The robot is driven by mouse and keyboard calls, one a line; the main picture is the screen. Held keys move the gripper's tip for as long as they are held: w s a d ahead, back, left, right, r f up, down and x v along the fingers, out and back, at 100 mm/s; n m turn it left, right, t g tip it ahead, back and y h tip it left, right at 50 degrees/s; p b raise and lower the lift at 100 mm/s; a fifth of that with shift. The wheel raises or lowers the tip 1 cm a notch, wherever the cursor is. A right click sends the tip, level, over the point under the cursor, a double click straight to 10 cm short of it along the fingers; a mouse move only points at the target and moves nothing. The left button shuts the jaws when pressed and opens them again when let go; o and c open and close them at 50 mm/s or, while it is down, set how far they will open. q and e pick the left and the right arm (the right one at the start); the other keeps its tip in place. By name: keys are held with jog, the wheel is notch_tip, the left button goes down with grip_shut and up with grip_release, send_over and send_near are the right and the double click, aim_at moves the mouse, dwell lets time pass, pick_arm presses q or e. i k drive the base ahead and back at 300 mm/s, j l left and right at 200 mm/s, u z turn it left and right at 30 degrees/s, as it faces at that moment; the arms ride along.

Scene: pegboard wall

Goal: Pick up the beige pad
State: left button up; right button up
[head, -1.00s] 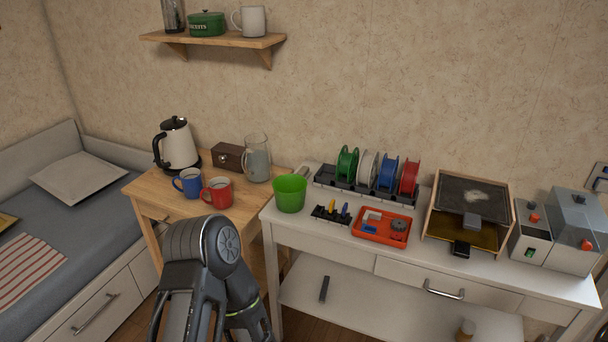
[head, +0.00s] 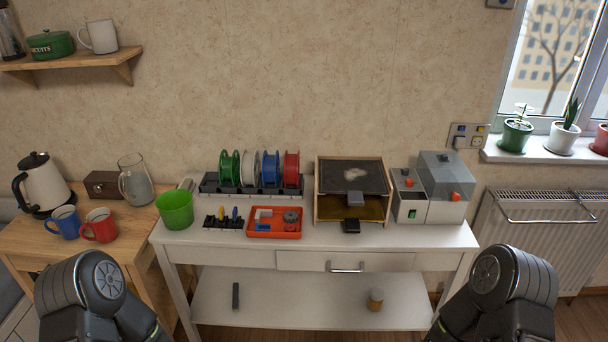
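Only dark rounded links of my two arms show at the bottom left and bottom right. Both my grippers are out of view.
On the white table (head: 270,236) stand a green cup (head: 174,209), a spool rack (head: 252,188), an orange tray (head: 274,234) and a grey machine (head: 440,190). Mugs, a kettle (head: 41,184) and a glass jug (head: 135,181) are on the wooden table. A radiator (head: 545,240) is at the right.

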aim_at(188, 184)
jog(key=i+j+z, duration=0.2)
jog(key=j+z, duration=0.15)
jog(key=j, duration=0.15)
jog(key=i+j+z, duration=0.1)
jog(key=j+z, duration=0.25)
jog(key=j, duration=0.15)
jog(key=j+z, duration=0.35)
jog(key=j, duration=0.2)
jog(key=i, duration=0.05)
